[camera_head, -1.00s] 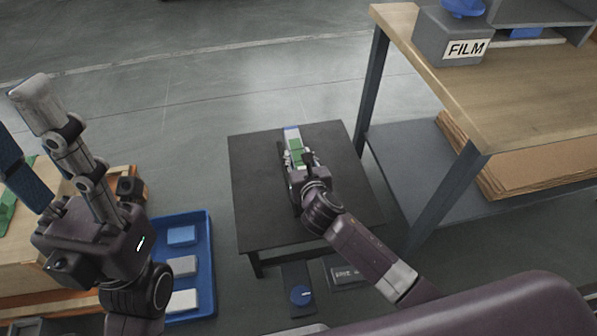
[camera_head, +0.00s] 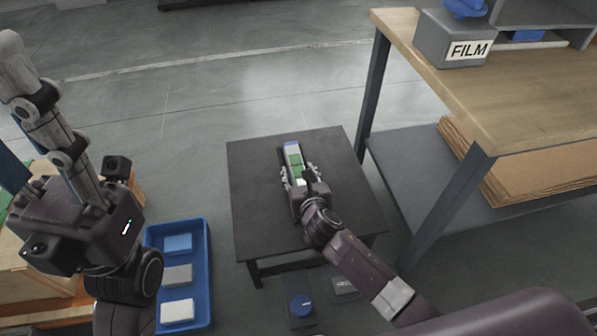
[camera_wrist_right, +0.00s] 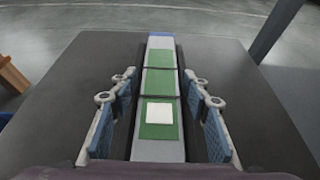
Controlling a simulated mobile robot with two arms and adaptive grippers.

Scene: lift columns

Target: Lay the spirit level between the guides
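The spirit level (camera_head: 292,150), a grey bar with green patches, a white square and a blue far end, lies lengthwise on the dark low table (camera_head: 255,205). In the right wrist view the level (camera_wrist_right: 160,85) sits between two dark guides (camera_wrist_right: 193,95), one along each side. My right gripper (camera_head: 300,175) is over its near part. Its blue-padded fingers (camera_wrist_right: 160,120) stand open on both sides, with gaps to the level. The near end of the level is hidden by the gripper. My left gripper (camera_head: 50,130) is raised at the left, close to the head camera; its opening is unclear.
A blue tray (camera_head: 205,270) with several blocks is left of the table. A wooden-topped bench (camera_head: 500,100) with a FILM box (camera_head: 440,45) stands at the right, cardboard sheets (camera_head: 530,175) on its lower shelf. The tabletop around the guides is clear.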

